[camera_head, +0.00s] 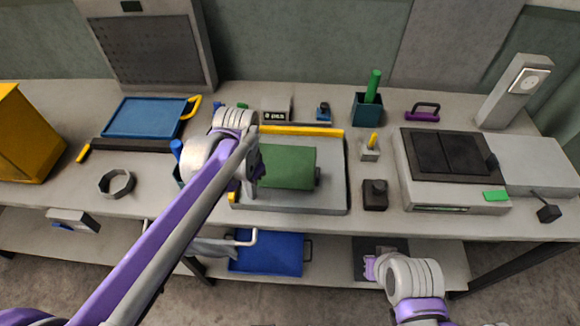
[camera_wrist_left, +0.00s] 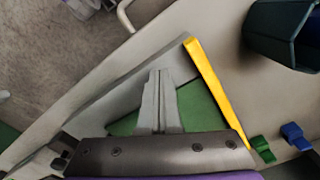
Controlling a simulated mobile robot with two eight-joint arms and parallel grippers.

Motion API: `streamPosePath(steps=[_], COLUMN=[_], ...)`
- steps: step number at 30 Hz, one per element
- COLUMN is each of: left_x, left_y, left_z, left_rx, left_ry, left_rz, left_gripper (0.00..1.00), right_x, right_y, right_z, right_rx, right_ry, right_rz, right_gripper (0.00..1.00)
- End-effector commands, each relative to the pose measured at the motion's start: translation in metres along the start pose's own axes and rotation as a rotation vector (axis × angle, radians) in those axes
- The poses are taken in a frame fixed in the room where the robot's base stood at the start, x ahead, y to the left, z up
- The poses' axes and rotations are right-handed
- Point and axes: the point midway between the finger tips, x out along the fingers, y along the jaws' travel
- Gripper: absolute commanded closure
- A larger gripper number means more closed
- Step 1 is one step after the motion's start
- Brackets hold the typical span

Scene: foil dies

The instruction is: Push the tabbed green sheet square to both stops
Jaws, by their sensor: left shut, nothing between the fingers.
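The green sheet (camera_head: 290,166) lies on a grey tray (camera_head: 300,208), with a small dark tab (camera_head: 318,177) at its right edge. A yellow stop bar (camera_head: 300,131) runs along the tray's far edge, and a yellow piece (camera_head: 232,195) shows at the left. My left gripper (camera_head: 249,188) is shut and empty at the sheet's left side, hiding that edge. In the left wrist view its fingers (camera_wrist_left: 159,90) are together over the green sheet (camera_wrist_left: 198,106), beside the yellow bar (camera_wrist_left: 213,88); contact cannot be told. My right gripper (camera_head: 371,268) is low in front of the bench, its jaws unclear.
A dark block with a knob (camera_head: 375,195) and a grey block with a yellow peg (camera_head: 370,149) stand just right of the tray. A teal cup (camera_head: 367,108) stands behind. A grey machine (camera_head: 450,170) fills the right. A grey ring (camera_head: 116,184) lies left.

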Motion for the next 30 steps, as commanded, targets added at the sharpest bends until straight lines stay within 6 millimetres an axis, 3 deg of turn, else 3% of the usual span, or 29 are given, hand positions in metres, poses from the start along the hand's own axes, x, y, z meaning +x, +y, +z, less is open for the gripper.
streamPosePath(steps=[30], left_x=[0.011], left_y=[0.000], left_z=[0.000], left_rx=[0.000], left_ry=[0.000], left_rz=[0.000], left_gripper=[1.00], right_x=[0.006], right_y=[0.000], right_z=[0.005], right_rx=[0.000], right_ry=[-0.003], right_rz=[0.000], right_gripper=[1.00])
